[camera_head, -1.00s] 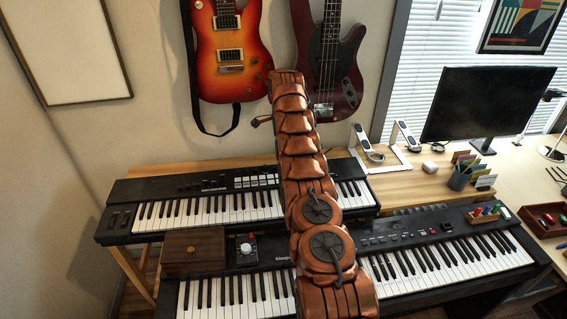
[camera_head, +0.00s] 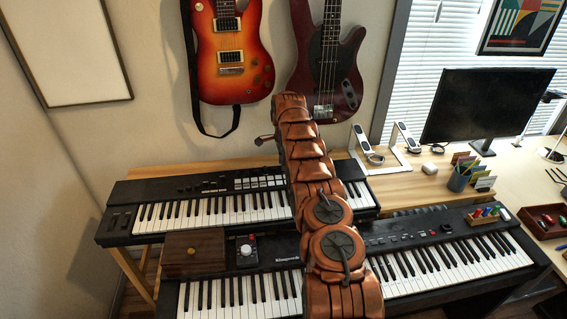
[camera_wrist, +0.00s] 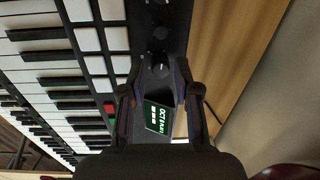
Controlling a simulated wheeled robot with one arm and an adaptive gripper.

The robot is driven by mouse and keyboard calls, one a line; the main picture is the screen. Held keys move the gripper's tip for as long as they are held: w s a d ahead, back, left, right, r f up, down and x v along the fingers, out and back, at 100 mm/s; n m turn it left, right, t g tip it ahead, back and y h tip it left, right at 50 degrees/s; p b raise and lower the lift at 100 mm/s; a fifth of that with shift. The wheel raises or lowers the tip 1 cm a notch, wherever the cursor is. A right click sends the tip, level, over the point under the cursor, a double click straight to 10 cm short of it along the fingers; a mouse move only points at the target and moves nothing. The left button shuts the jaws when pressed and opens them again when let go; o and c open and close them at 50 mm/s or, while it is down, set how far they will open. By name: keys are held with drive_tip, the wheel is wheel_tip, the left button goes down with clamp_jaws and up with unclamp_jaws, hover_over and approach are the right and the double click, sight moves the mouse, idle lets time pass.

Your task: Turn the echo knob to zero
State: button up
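In the wrist view two dark round knobs, one farther (camera_wrist: 160,33) and one nearer (camera_wrist: 160,68), sit on the black panel of a keyboard. No echo label is readable, so I cannot tell which is the echo knob or its setting. My gripper (camera_wrist: 158,78) is open, with one finger on each side of the picture area just below the nearer knob. No contact with the knob is visible. A small display (camera_wrist: 158,117) with green text shows between the fingers.
The rear keyboard (camera_head: 150,222) stands on a wooden desk, with the front keyboard (camera_head: 455,258) before it. Two guitars (camera_head: 228,50) hang on the wall behind.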

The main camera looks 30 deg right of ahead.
drive_tip(key=shift+f, duration=0.6)
drive_tip(key=shift+c, duration=0.5)
clamp_jaws()
drive_tip(key=shift+f, duration=0.1)
